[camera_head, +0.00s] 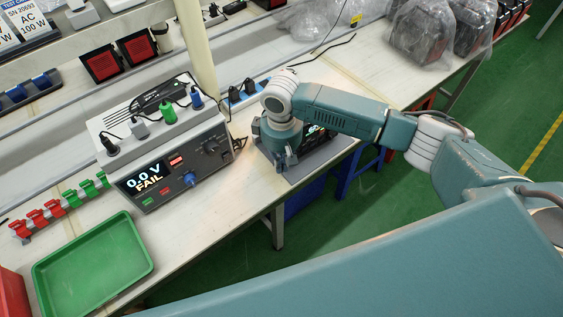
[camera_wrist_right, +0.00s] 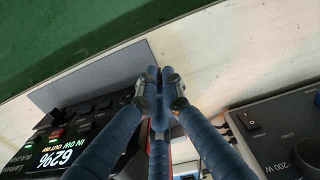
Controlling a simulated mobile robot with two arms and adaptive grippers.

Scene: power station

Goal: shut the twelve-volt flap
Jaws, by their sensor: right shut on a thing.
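The power station (camera_wrist_right: 68,145) lies on a grey mat (camera_wrist_right: 95,75) on the bench, its lit screen reading 62% in the right wrist view. In the head view it is mostly behind my arm, with a bit of its screen (camera_head: 318,131) showing. Small dark covers and sockets (camera_wrist_right: 85,112) line its edge. My right gripper (camera_head: 283,163) is down at the station. In the wrist view its fingers (camera_wrist_right: 157,78) are closed together at the station's right end. The twelve-volt flap is not clearly visible; the fingers cover that spot. My left gripper is not in view.
A tester (camera_head: 172,160) reading 0.0 V FAIL stands left of the station, with plugs on top. A green tray (camera_head: 92,262) and red and green clips (camera_head: 60,206) lie farther left. Bagged units (camera_head: 425,35) stand at the back right. Bench right of the mat is clear.

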